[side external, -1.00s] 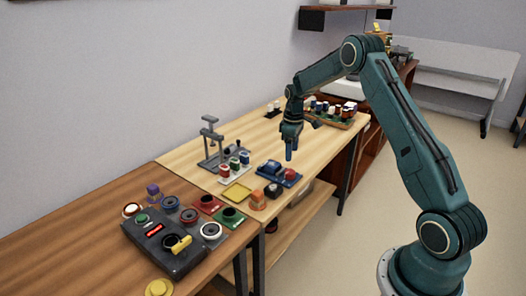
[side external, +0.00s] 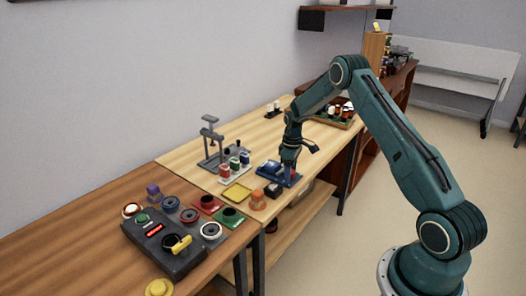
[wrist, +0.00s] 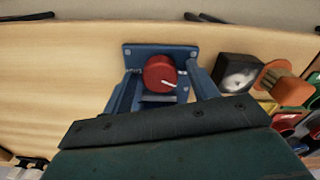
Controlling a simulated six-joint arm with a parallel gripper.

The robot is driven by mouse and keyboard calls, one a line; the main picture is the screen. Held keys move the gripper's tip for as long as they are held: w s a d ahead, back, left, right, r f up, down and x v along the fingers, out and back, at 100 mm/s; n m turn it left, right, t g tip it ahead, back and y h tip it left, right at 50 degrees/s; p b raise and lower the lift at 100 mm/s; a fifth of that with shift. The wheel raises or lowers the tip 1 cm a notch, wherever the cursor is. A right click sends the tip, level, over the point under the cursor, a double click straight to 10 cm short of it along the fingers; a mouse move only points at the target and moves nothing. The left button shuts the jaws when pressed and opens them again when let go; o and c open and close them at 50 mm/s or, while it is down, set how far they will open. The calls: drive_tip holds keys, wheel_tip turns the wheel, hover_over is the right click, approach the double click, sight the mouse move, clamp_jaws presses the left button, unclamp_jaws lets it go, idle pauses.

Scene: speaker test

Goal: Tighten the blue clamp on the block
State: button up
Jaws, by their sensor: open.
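The blue clamp (side external: 269,167) stands on the pale wooden table, with its blue base plate also in the wrist view (wrist: 145,50). Its red round knob (wrist: 157,73) has a white pointer line, which points to the lower right in the wrist view. My gripper (side external: 290,169) is low over the knob end of the clamp. In the wrist view my gripper (wrist: 163,80) is open, with one blue finger on each side of the knob. I cannot tell whether the fingers touch it. The block and the clamp's jaws are hidden in the wrist view.
Bare table lies left in the wrist view.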

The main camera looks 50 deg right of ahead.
drive_tip(key=c, duration=1)
drive_tip(key=shift+m, duration=0.4)
drive_tip(key=m, duration=0.9)
drive_tip(key=shift+m, duration=0.4)
drive_tip(key=m, duration=0.7)
drive_tip(key=shift+a, duration=0.1)
drive_tip(key=m, duration=0.7)
drive_tip(key=shift+w, duration=0.15)
